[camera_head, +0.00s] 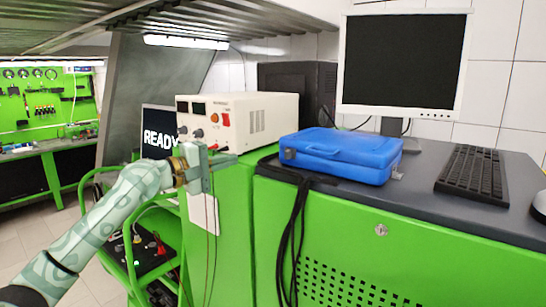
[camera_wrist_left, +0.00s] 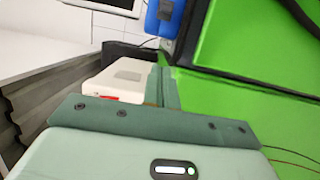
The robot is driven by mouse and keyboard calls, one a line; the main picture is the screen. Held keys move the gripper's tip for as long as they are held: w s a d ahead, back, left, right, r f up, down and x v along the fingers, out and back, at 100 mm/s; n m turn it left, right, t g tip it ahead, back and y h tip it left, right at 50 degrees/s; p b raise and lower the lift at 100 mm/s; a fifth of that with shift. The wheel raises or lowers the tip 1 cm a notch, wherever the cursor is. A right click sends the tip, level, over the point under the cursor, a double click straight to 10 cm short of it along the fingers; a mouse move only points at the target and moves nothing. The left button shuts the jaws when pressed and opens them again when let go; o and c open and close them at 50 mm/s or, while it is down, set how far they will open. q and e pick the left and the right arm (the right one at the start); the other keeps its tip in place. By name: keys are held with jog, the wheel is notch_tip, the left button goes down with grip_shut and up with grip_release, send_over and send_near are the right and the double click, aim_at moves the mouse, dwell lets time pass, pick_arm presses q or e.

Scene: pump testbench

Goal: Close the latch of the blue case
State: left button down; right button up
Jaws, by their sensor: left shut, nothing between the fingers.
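The blue case (camera_head: 345,152) lies flat on the dark bench top, with its lid down. A small grey part (camera_head: 397,173), perhaps a latch, shows at its lower right corner; whether it is open or closed cannot be told. My left gripper (camera_head: 228,160) is shut and empty, left of the case and in front of the white power supply, apart from the case. In the left wrist view the gripper fingers (camera_wrist_left: 165,88) point up toward part of the blue case (camera_wrist_left: 164,16). My right gripper is not in view.
The power supply (camera_head: 240,120) stands left of the case. Black cables (camera_head: 294,215) hang over the bench's front edge. A monitor (camera_head: 403,62) stands behind the case, and a keyboard (camera_head: 472,173) lies to its right. The bench top between case and keyboard is clear.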

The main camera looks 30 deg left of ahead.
aim_at(273, 170)
pick_arm(q)
jog(key=p+x, duration=0.2)
jog(key=x, duration=0.3)
jog(key=p+x, duration=0.2)
jog(key=x, duration=0.3)
jog(key=shift+s+r, duration=0.1)
jog(key=shift+r, duration=0.1)
jog(key=d+p, duration=0.1)
jog(key=d, duration=0.2)
jog(key=shift+s+d+p, duration=0.15)
jog(key=shift+d+p, duration=0.1)
jog(key=shift+p, duration=0.15)
jog(key=shift+s+d+f, duration=0.1)
jog(key=shift+d+f, duration=0.05)
jog(key=shift+d, duration=0.2)
